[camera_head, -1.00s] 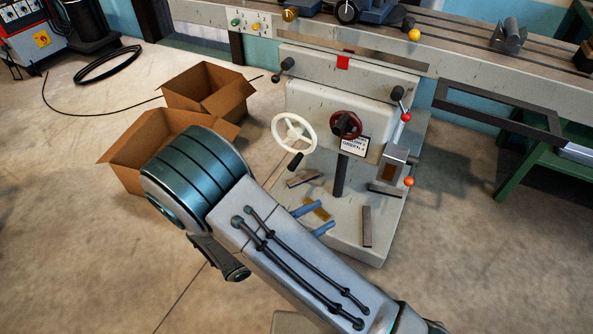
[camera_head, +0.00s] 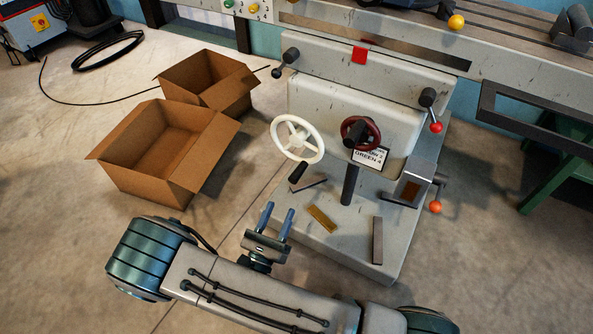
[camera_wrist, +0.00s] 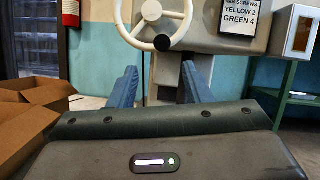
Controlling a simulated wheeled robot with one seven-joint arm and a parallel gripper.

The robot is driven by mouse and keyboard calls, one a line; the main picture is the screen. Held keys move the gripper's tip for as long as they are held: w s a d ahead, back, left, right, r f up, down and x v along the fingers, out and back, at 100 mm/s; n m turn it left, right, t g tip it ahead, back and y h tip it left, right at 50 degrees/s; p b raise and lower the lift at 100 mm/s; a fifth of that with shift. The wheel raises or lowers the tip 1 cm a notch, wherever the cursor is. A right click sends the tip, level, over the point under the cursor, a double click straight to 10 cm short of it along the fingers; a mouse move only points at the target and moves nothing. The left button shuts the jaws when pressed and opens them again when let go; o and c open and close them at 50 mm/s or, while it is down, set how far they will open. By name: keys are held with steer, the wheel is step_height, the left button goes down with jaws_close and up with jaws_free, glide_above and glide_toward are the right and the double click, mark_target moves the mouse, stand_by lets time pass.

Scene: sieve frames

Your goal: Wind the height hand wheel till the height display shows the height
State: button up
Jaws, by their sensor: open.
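A white spoked hand wheel (camera_head: 298,138) with a black handle (camera_head: 298,171) is on the left of the machine's front. A smaller dark red hand wheel (camera_head: 361,134) is to its right. I cannot tell from any marking which sets the height. My gripper (camera_head: 278,212) is open and empty, in front of and below the white wheel, apart from it. In the wrist view the white wheel (camera_wrist: 137,37) stands above and beyond my fingers, its handle at the lower right of the rim. A grey box with a brown window (camera_head: 411,188) may be the display; no reading is legible.
A sign (camera_head: 370,157) reads "YELLOW 2, GREEN 4" in part. Levers with red (camera_head: 436,128) and orange (camera_head: 435,207) knobs stick out at right. Metal bars lie on the machine's base (camera_head: 335,240). Open cardboard boxes (camera_head: 133,190) stand at left. The floor in front is clear.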

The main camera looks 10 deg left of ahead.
mark_target(297, 174)
steer(key=b+x, duration=0.2)
steer(key=x, duration=0.9)
steer(key=shift+w+d+r, duration=0.1)
steer(key=shift+w+d, duration=0.15)
steer(key=shift+w, duration=0.1)
jaws_close()
